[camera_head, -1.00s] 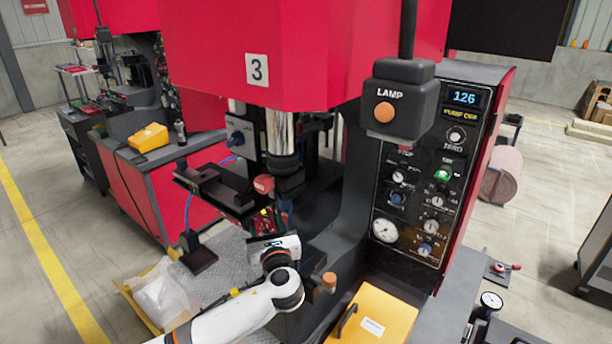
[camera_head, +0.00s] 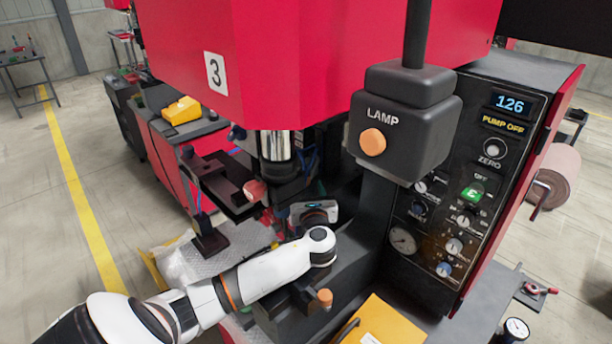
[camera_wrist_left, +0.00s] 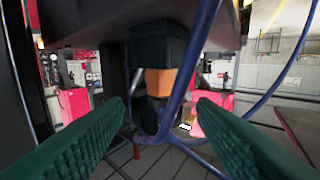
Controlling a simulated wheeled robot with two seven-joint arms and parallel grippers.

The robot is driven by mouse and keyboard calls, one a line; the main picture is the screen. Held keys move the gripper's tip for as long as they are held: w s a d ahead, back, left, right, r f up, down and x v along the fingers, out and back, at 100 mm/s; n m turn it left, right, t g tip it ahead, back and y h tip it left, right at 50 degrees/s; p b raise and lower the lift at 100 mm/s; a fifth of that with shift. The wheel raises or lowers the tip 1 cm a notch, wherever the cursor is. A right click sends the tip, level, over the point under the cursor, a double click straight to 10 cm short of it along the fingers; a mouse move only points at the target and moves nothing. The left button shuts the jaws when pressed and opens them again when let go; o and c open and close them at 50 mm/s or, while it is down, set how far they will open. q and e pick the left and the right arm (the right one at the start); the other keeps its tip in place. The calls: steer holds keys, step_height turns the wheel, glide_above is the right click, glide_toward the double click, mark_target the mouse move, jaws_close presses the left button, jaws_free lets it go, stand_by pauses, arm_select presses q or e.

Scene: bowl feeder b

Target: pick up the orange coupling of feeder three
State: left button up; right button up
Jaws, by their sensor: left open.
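In the left wrist view, an orange block-like part (camera_wrist_left: 160,82), which looks like the coupling, sits under a dark block. Blue hoses pass close on its right side. My left gripper (camera_wrist_left: 160,104) is open and empty, its green ribbed fingers spread to either side of the part's line, and the part appears beyond the tips. In the head view my left arm (camera_head: 270,275) reaches under the red machine marked 3 (camera_head: 215,73); its fingertips and the orange part cannot be made out there. My right gripper is not in view.
A black lamp box (camera_head: 405,122) hangs in front of the control panel (camera_head: 470,190). An orange-topped knob (camera_head: 324,298) and a yellow case (camera_head: 385,325) stand near my arm. Clear plastic wrap (camera_head: 190,265) lies at the left. Hoses crowd the space ahead of the fingers.

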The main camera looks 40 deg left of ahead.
mark_target(307, 182)
arm_select(q)
steer(key=shift+x, duration=0.95)
steer(key=shift+w+a+r+p, duration=0.15)
steer(key=shift+w+a+p, duration=0.25)
steer(key=shift+a+p, duration=0.15)
steer(key=p+x, duration=0.1)
steer(key=x, duration=0.2)
steer(key=shift+p, duration=0.3)
steer(key=shift+w+a+f, duration=0.25)
steer(key=shift+w+a, duration=0.15)
steer(key=shift+a, duration=0.05)
steer(key=c, duration=1.1)
